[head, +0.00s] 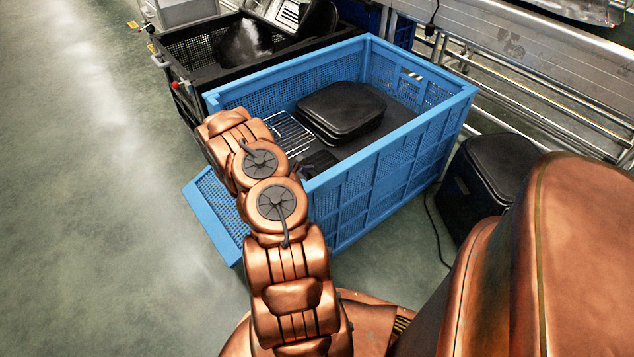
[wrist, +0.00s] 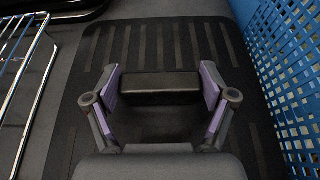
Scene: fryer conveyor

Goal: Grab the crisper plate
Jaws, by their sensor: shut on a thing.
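The crisper plate (wrist: 160,40) is a dark, flat, slotted plate lying on the grey floor of the blue crate (head: 385,195). A black raised block (wrist: 160,82) stands at its middle, between my fingers. My gripper (wrist: 160,92) is over the plate, and its purple pads are shut on the block's two ends. In the head view my gripper (head: 317,162) is a dark shape inside the crate, partly covered by my arm and the near wall. I cannot make out the plate there.
A wire rack (head: 290,132) lies left of the plate. A black rounded container (head: 342,110) sits farther back in the crate. The blue perforated wall (wrist: 295,70) is close on the right. A black crate (head: 200,55) stands behind; a black appliance (head: 485,180) stands outside, to the right.

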